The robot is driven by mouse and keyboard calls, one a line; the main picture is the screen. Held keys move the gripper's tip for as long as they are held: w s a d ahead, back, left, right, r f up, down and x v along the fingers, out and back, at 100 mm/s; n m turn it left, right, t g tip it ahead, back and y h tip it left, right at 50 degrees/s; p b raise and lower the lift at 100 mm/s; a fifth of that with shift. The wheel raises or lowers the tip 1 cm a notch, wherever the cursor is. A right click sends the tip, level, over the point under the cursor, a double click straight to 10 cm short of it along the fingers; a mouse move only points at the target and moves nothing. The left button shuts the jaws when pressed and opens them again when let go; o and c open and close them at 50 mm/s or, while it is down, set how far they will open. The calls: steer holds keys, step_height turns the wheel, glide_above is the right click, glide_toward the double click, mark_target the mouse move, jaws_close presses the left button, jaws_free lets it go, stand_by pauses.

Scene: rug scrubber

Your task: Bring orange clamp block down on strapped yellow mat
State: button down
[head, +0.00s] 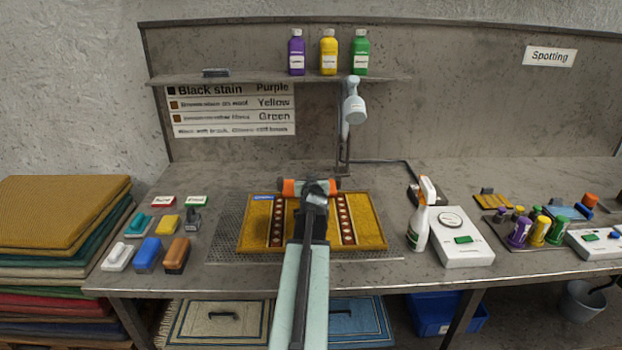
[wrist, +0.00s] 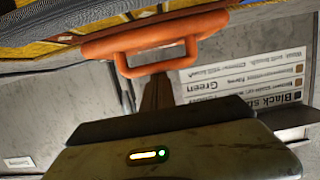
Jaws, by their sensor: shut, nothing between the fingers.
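The yellow mat (head: 372,225) lies on the bench with dark patterned bands running across it front to back. The orange clamp block (head: 291,187) is at the mat's back edge, partly hidden behind my arm. Its orange bar and loop handle show large in the wrist view (wrist: 150,37), beside the mat (wrist: 40,42). I cannot tell whether the block touches the mat. My gripper (head: 317,188) is shut and empty, close to the clamp block at its middle. Its fingertips are hard to make out in both views.
A spray bottle (head: 421,215) and a white box (head: 462,238) stand right of the mat. Several brushes (head: 148,251) lie to the left. A jointed lamp-like fixture (head: 353,102) rises behind the mat, below a shelf (head: 270,79) with three bottles.

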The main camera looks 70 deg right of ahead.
steer(key=shift+s+a+f, duration=0.1)
steer(key=shift+a+f, duration=0.2)
steer(key=shift+f, duration=0.15)
steer(key=shift+r, duration=0.1)
